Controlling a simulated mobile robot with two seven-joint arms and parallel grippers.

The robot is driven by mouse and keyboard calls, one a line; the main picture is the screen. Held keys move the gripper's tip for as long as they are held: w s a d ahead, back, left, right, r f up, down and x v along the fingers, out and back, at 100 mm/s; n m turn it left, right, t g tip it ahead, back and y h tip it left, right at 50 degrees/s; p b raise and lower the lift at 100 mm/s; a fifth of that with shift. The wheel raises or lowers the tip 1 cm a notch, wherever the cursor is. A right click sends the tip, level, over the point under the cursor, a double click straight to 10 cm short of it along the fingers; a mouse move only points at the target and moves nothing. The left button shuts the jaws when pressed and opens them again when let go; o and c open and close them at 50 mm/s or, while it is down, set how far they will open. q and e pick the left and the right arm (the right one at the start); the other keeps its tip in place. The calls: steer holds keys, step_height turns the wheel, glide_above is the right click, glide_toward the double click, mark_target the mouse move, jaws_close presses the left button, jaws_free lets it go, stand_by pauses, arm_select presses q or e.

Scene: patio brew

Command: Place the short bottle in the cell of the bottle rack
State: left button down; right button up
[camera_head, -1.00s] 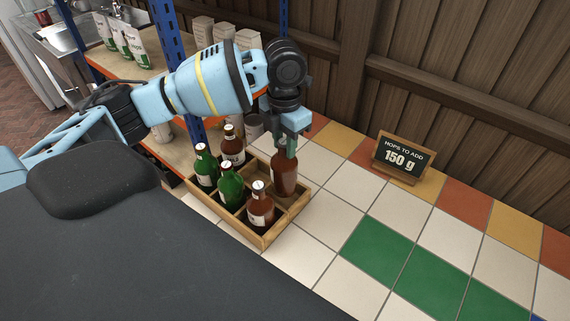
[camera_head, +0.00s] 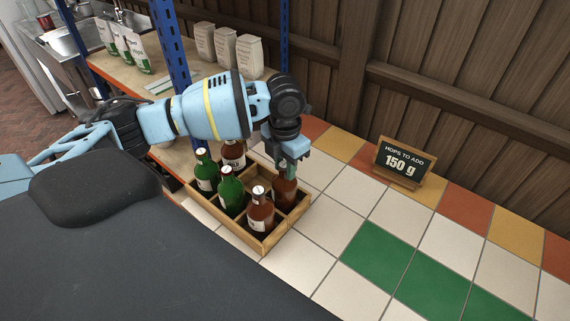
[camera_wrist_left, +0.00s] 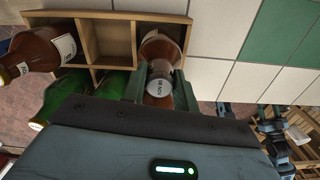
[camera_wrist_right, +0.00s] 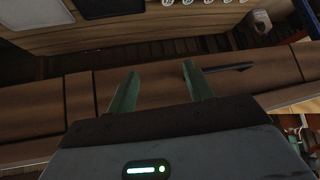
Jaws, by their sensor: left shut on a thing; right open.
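The short brown bottle (camera_head: 285,190) is upright in the back right cell of the wooden bottle rack (camera_head: 269,244), with its lower part hidden by the rack and a neighbouring bottle. My left gripper (camera_head: 290,164) is shut on its neck from above. In the left wrist view the bottle (camera_wrist_left: 161,48) is between my left fingers, beside the rack's divider (camera_wrist_left: 134,42). Whether its base touches the rack floor cannot be seen. My right gripper (camera_wrist_right: 157,88) is open and empty in the right wrist view, away from the rack.
Other cells hold green bottles (camera_head: 230,190) and brown bottles (camera_head: 260,213). A sign reading 150 g (camera_head: 403,163) stands to the right on the tiled counter (camera_head: 345,225). The tiles right of the rack are clear. A blue shelf post (camera_head: 172,50) stands behind my left arm.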

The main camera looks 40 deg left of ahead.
arm_select(q)
steer(key=shift+f, duration=0.1)
steer(key=c, duration=1.1)
jaws_free()
step_height(320, 180, up, 12)
steer(key=shift+r, duration=0.1)
